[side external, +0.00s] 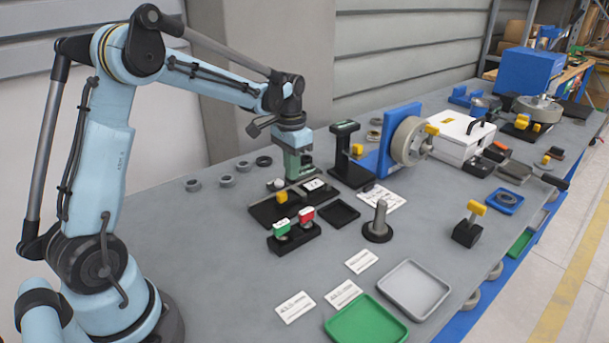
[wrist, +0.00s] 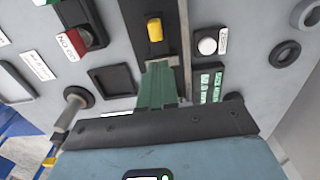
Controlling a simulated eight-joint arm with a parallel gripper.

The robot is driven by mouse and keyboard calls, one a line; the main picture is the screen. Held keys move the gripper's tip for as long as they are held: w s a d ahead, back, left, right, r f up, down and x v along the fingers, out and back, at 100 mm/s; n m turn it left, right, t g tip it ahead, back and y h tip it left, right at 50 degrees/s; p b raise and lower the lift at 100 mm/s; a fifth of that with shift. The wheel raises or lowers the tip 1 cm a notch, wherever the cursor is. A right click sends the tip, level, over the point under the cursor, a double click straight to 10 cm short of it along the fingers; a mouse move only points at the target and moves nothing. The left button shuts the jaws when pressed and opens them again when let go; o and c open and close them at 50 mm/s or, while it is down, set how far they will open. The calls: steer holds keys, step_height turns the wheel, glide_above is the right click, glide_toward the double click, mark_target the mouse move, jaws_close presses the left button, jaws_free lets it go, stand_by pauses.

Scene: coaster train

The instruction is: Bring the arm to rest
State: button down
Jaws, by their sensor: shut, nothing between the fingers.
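My gripper (side external: 299,174) is at the end of the blue arm, pointing down over the black panel (side external: 262,213) on the grey bench. Its green fingers (wrist: 157,66) are shut and empty in the wrist view. The panel carries a yellow knob (side external: 281,196) and, beside the fingers, a white round button (wrist: 207,46). The yellow knob (wrist: 154,29) is just beyond the fingertips in the wrist view. I cannot tell whether the fingertips touch the panel.
A black stand with a display (side external: 346,128) is close right of my gripper. A red-and-green button block (side external: 293,238), black square tray (side external: 338,213) and upright post (side external: 380,218) stand nearby. Green (side external: 365,322) and grey (side external: 414,290) trays are at the front. Several rings lie left.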

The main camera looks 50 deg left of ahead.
steer(key=shift+s+d+r, duration=0.15)
steer(key=shift+d+r, duration=0.1)
steer(key=shift+r, duration=0.05)
steer(key=s+d+r+t, duration=0.2)
steer(key=s+d+t, duration=0.1)
steer(key=s+d, duration=0.3)
steer(key=s+d+r+t, duration=0.3)
steer(key=s+d+t, duration=0.1)
steer(key=s+d, duration=0.3)
steer(key=shift+s+d+r, duration=0.2)
steer(key=shift+d+r, duration=0.05)
